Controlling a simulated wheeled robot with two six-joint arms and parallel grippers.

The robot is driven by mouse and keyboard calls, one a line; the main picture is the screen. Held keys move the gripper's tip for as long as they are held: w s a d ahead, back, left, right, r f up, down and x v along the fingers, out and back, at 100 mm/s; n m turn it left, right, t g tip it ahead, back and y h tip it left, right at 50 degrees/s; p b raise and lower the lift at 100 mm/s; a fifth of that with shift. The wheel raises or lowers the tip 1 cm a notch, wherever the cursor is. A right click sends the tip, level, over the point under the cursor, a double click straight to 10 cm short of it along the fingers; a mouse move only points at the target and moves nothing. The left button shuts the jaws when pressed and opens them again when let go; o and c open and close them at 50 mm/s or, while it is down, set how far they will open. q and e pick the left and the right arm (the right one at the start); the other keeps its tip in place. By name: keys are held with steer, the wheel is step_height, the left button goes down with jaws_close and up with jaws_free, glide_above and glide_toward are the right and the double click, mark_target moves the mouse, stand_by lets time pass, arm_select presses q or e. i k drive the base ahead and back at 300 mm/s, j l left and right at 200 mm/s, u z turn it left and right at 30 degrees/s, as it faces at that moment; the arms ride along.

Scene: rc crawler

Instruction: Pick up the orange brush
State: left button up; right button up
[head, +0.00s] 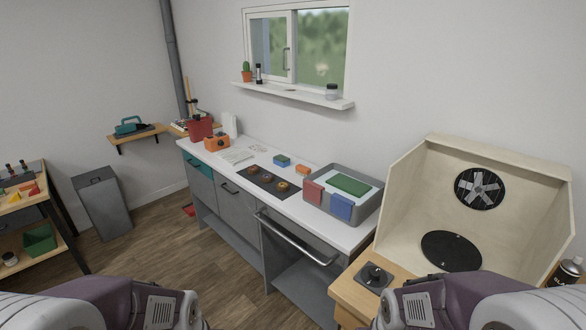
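A small orange block-like thing (303,169) lies on the white counter (325,228), behind the dark strip and left of the grey bin. It may be the orange brush, but it is too small to tell; no bristles show. A blue and green block (282,160) lies to its left. Nothing touches the orange thing. My two arms show only as links at the bottom left and bottom right edges. Neither gripper is in view.
A grey bin (371,210) with red and blue pieces on its front stands on the counter. An oven-like handle (296,240) juts from the counter front. A wooden booth (530,215) stands right.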

mark_target(302, 170)
steer(key=i+j, duration=0.65)
steer(key=j, duration=0.15)
steer(key=i+j+u, duration=0.1)
steer(key=i+j, duration=0.55)
steer(key=j, duration=0.15)
steer(key=i+l, duration=0.2)
steer(key=i, duration=0.2)
steer(key=i+l, duration=0.15)
steer(key=i, duration=0.3)
steer(key=i+l+u, duration=0.1)
steer(key=i, duration=0.3)
steer(key=l, duration=0.1)
